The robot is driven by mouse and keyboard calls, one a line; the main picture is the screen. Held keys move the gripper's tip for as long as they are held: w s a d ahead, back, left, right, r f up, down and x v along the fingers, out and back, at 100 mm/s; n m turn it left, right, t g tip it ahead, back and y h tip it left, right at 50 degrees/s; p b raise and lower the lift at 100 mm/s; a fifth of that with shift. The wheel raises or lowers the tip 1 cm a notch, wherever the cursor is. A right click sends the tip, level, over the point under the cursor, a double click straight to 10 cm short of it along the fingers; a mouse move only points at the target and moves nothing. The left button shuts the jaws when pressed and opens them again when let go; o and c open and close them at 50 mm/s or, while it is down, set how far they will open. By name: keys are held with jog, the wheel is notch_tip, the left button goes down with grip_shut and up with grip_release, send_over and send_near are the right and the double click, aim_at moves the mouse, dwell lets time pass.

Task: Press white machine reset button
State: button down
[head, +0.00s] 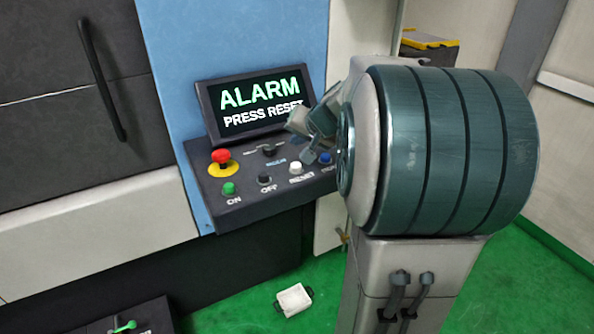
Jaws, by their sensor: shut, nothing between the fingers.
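The white reset button (296,168) sits on the sloped black control panel (228,205) above the label RESET. The screen (262,103) behind the panel reads "ALARM PRESS RESET". My gripper (307,158) is shut and empty, its tip just above and to the right of the white button. Whether the tip touches the button I cannot tell. My arm hides the right end of the panel and part of the screen's right edge.
Near the white button are a blue button (325,158), a black OFF button (264,178), a green ON button (229,188), a black knob (269,150) and a red emergency stop (221,157). A white tray (294,299) lies on the green floor.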

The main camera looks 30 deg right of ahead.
aim_at(298, 167)
jog(key=shift+f+b, duration=1.6)
jog(key=shift+f, duration=0.5)
jog(key=shift+f, duration=0.1)
jog(key=shift+f+b, duration=0.3)
jog(key=shift+b, duration=0.35)
jog(key=shift+f+b, duration=0.4)
jog(key=shift+b, duration=0.15)
dwell(0.7)
dwell(0.3)
jog(key=shift+r+p, duration=0.45)
jog(key=shift+r, duration=0.35)
jog(key=shift+r+p, duration=1.7)
jog(key=shift+r, duration=0.9)
